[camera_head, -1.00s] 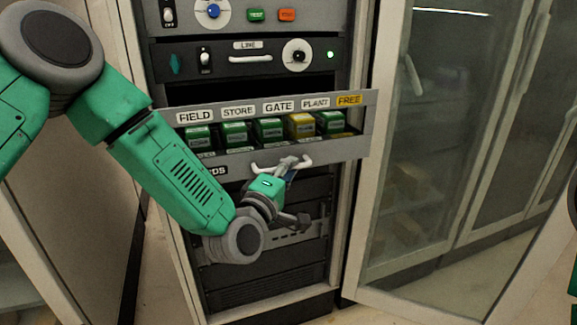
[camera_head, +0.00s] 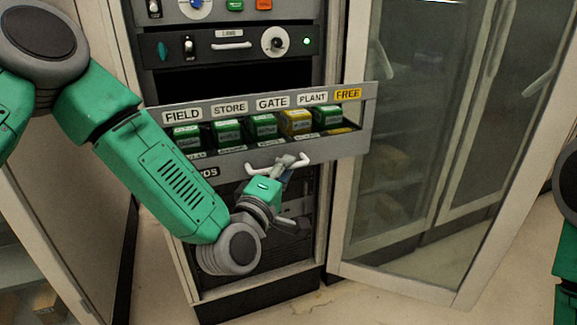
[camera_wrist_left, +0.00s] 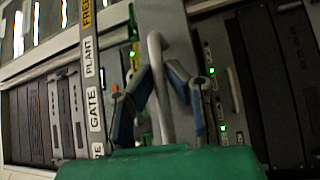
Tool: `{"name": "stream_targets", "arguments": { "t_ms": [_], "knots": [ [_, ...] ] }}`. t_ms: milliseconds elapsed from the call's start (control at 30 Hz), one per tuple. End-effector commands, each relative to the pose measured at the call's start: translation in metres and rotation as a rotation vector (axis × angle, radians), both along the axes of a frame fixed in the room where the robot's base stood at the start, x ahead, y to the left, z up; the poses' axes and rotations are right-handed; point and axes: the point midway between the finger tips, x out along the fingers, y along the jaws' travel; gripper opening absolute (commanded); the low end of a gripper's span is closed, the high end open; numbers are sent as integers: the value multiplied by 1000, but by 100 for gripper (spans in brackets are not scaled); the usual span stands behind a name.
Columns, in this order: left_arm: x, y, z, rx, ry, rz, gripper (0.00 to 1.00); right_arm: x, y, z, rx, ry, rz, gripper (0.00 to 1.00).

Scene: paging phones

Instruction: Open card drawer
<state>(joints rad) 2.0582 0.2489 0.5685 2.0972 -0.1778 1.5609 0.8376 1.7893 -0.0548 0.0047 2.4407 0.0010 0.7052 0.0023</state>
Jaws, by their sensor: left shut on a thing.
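The card drawer (camera_head: 190,172) is a grey tray standing out from the rack, with its front tilted in view. It holds several green card blocks (camera_head: 228,133) and one yellow block (camera_head: 296,122) behind the labels FIELD, STORE, GATE, PLANT and FREE. Its pale bar handle (camera_head: 259,171) is on the front face. My left gripper (camera_head: 287,164) is shut on the handle, partly hiding it. In the left wrist view, the handle (camera_wrist_left: 157,85) runs between the blue-padded fingers of the left gripper (camera_wrist_left: 161,76). My right gripper is out of view.
The rack panel with the LINE label (camera_head: 230,46) is above the drawer, with a dark gap between. An open glass door (camera_head: 410,180) stands close at the right of the drawer. Bare floor (camera_head: 345,305) shows below.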

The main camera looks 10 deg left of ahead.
Motion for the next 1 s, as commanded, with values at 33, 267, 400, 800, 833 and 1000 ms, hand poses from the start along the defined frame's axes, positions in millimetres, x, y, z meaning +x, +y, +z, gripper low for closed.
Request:
{"name": "stream_targets", "arguments": {
  "t_ms": [33, 267, 400, 800, 833, 1000],
  "knots": [
    [0, 5, -5, 4, 11, 10, 0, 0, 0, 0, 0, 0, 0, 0],
    [1, 3, -3, 2, 7, 7, 31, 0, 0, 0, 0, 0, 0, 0],
    [1, -1, -2, 4, 5, 4, 31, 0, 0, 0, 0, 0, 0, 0],
    [-48, 11, -10, 2, 9, 4, 31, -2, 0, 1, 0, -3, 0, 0],
    [-55, 12, -11, 1, 10, 3, 31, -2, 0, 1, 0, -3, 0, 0],
    [-88, 22, -17, 1, 10, 5, 31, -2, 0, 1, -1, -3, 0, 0]
  ]
}}
